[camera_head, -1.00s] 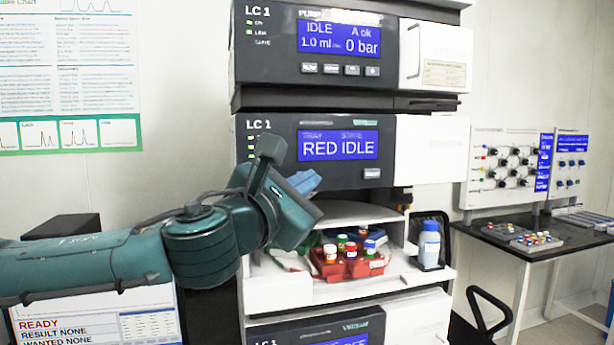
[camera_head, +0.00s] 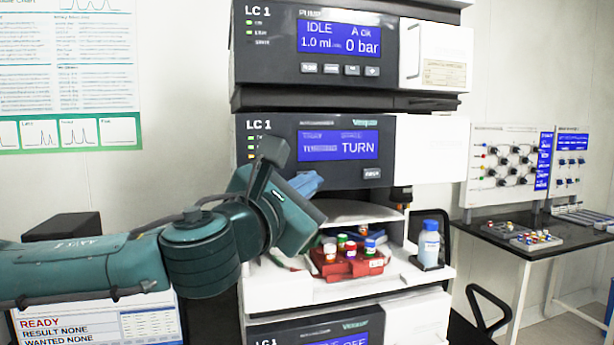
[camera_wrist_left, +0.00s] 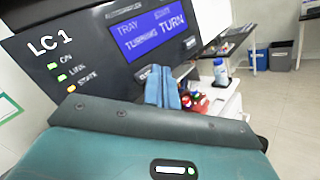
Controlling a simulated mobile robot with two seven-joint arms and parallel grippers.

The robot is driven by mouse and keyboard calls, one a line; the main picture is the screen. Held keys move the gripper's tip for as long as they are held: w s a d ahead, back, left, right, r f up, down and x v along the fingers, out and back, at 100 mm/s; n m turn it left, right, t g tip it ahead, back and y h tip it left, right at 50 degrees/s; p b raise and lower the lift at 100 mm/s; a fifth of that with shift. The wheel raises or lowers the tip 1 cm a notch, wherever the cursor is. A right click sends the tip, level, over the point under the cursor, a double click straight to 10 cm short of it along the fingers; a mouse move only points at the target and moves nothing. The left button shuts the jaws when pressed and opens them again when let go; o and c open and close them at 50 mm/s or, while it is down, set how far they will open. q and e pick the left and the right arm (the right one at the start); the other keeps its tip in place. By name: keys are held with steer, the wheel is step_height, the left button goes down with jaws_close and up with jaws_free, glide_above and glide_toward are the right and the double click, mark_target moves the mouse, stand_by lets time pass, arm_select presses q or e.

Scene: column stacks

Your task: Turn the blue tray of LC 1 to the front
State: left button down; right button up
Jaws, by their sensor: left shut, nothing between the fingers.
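The LC 1 tray module (camera_head: 420,150) has a blue display (camera_head: 338,146) reading TURN, with TURNING legible in the left wrist view (camera_wrist_left: 150,32). Below it, a red tray (camera_head: 345,268) with several capped vials faces front. The fingers also show in the left wrist view (camera_wrist_left: 163,88). Whether they touch the panel, I cannot tell. My right gripper is out of view.
A blue-capped bottle (camera_head: 430,246) stands right of the red tray. The pump module (camera_head: 437,55) is above. A dark side table (camera_head: 540,240) with small parts stands at the right. A monitor (camera_head: 95,318) is at the lower left, partly behind my left arm.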

arm_select(q)
steer(key=s, duration=0.1)
steer(key=s+d, duration=0.1)
steer(key=s, duration=0.2)
steer(key=shift+s+d, duration=0.3)
steer(key=shift+s, duration=0.1)
steer(key=shift+f, duration=0.1)
stand_by(5.1)
